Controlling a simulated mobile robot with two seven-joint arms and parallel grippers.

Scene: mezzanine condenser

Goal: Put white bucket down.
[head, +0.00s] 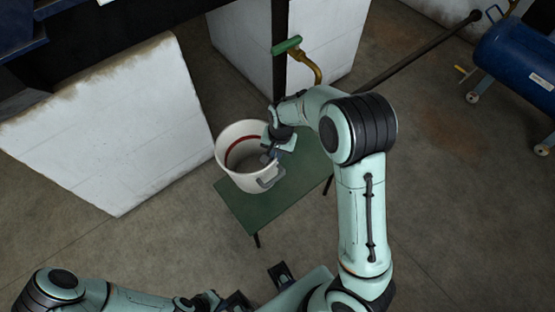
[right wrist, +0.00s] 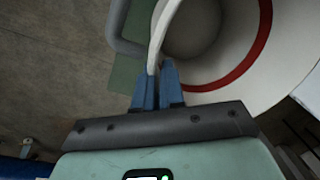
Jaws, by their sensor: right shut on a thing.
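The white bucket (head: 228,172) has a red band inside and a grey handle (head: 270,178) at its side. It looks upright and empty, over the left end of a green bench (head: 256,208). I cannot tell whether its base touches the bench. My right gripper (head: 270,150) is shut on the bucket's rim. In the right wrist view, the blue fingers (right wrist: 157,88) pinch the wall of the white bucket (right wrist: 285,60), beside the handle. My left gripper (head: 235,302) is low at the bottom edge, away from the bucket, and its fingers are unclear.
A green-handled valve on a brass pipe (head: 311,66) rises behind the bench. White stained blocks (head: 120,125) stand at left and back. A blue wheeled tank (head: 515,65) is at upper right. The bench's right part is mostly clear, under my right arm.

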